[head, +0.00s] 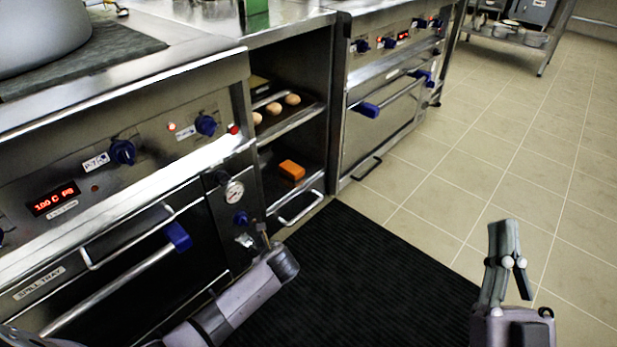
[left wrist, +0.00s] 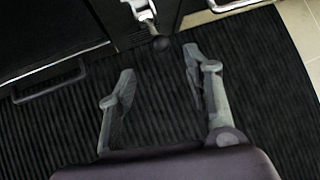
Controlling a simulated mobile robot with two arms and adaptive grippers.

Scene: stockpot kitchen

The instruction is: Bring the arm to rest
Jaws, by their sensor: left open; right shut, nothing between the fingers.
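My right gripper (head: 504,228) stands upright at the lower right of the head view. Its fingers are shut with nothing between them, above the edge of the black mat and the tiled floor. My left arm (head: 238,298) reaches in from the lower left of the head view, in front of the oven fronts. Its gripper's fingers are not clear in that view. In the left wrist view, my left gripper (left wrist: 158,68) is open and empty, its fingers spread apart over the ribbed black mat (left wrist: 55,128).
The steel cooker (head: 190,105) with blue knobs and bar handles runs along the left. An open shelf holds several eggs (head: 275,107) and an orange block (head: 291,169). A large pot (head: 40,35) stands at the upper left. Tiled floor (head: 545,130) is clear on the right.

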